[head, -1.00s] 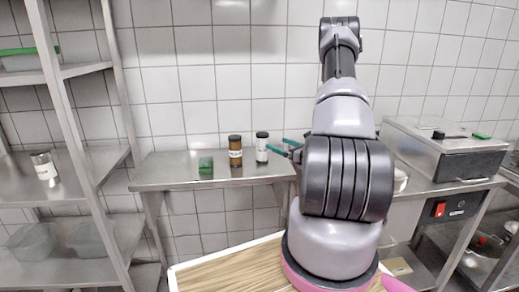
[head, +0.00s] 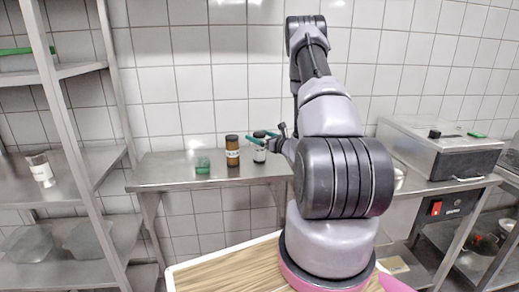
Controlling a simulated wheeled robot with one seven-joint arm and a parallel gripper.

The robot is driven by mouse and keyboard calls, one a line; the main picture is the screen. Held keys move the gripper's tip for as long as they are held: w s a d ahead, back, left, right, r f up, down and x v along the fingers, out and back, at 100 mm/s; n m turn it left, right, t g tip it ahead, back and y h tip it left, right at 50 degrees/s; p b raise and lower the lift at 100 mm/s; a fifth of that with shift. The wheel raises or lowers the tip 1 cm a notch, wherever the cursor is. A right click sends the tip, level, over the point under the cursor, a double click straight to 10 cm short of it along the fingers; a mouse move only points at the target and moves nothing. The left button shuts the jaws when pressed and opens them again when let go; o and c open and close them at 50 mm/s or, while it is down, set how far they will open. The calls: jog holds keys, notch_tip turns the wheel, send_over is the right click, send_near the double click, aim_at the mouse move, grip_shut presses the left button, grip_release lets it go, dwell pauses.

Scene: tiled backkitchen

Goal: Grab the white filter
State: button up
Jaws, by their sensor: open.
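A white cylinder with a black lid (head: 259,154) stands upright on the steel side table (head: 160,183). It is the white thing closest to my gripper; I cannot tell from its look whether it is the white filter. My gripper (head: 257,138) has teal fingers, open, at the cylinder's lid and overlapping its top in the picture. I cannot tell whether they touch it. The right edge of the cylinder is partly hidden by my gripper and arm.
A brown bottle with a dark lid (head: 232,152) stands close left of the cylinder, with a green box (head: 202,166) further left. A white jar (head: 40,170) is on the left shelf. A steel appliance (head: 440,150) stands right.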

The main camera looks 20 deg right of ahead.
grip_shut()
